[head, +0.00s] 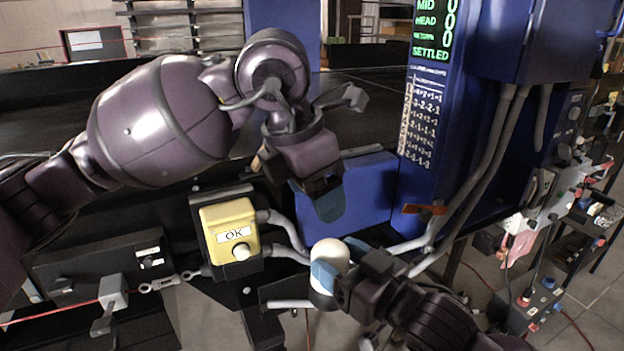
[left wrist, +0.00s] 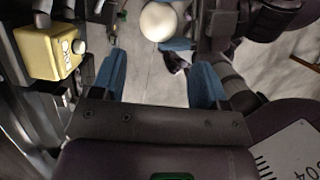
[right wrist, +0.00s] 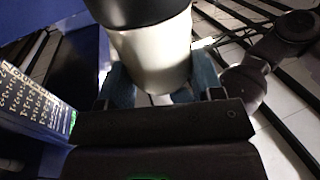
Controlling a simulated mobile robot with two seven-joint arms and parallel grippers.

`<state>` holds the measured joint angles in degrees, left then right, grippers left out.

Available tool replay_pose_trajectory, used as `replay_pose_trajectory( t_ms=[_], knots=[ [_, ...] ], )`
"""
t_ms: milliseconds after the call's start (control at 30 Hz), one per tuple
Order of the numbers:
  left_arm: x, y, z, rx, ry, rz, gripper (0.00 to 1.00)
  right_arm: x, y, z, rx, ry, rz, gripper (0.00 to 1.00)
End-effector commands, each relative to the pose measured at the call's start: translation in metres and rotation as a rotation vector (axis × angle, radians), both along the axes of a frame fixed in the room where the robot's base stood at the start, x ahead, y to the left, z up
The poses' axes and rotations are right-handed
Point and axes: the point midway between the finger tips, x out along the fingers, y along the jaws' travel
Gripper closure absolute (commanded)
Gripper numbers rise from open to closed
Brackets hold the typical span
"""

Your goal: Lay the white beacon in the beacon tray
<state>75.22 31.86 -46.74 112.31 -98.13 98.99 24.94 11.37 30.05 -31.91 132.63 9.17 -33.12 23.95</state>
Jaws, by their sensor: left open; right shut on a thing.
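The white beacon (head: 329,252) is in my right gripper (head: 325,277), in front of the conveyor. In the right wrist view the beacon (right wrist: 155,58) is a white cylinder with a black part at the top of the picture, between the blue fingers. In the left wrist view its rounded white top (left wrist: 158,22) shows beyond my open left gripper (left wrist: 158,70). My left gripper (head: 322,200) is above the beacon in the head view, empty and apart from it. I cannot make out a beacon tray in any view.
A yellow OK button box (head: 231,232) stands left of the beacon, with grey conduits beside it. A blue column (head: 440,130) with a green display and number chart rises at right. A dark conveyor belt (head: 370,100) runs behind. A blue panel (head: 365,185) is behind my left gripper.

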Motion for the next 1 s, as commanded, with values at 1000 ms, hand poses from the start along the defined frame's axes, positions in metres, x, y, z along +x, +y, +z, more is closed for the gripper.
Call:
replay_pose_trajectory(
  t_ms=[1000],
  knots=[
    [0.012,-0.027,-0.096,-0.002,0.001,-0.001,0.32,0.0,0.0,0.001,0.001,-0.002,0.0,0.7]
  ],
)
